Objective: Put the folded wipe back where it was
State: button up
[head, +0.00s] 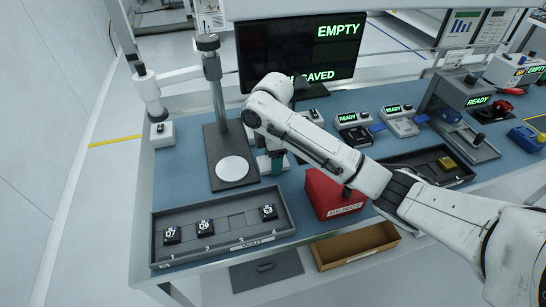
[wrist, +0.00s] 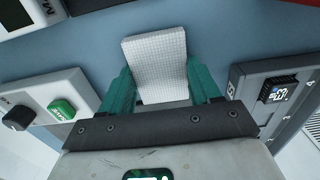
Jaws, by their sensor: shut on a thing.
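The folded wipe (wrist: 156,62) is a white, finely gridded pad. In the wrist view it stands between the two teal fingers of my gripper (wrist: 163,92), which is shut on it. Blue bench mat shows around the wipe, and I cannot tell how high it is held. In the head view my gripper (head: 277,163) is over the bench, behind the grey tray and left of the red reject box. The wipe is not discernible there; my arm and gripper hide that spot.
The grey tray (head: 227,222) holds several black chips in numbered slots. A unit with a green button (wrist: 62,108) lies left in the wrist view.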

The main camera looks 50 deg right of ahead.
jog(key=shift+f, duration=0.1)
jog(key=o, duration=1)
notch_tip(320, 180, up, 12)
jog(key=shift+r+p, duration=0.15)
jog(key=shift+p, duration=0.9)
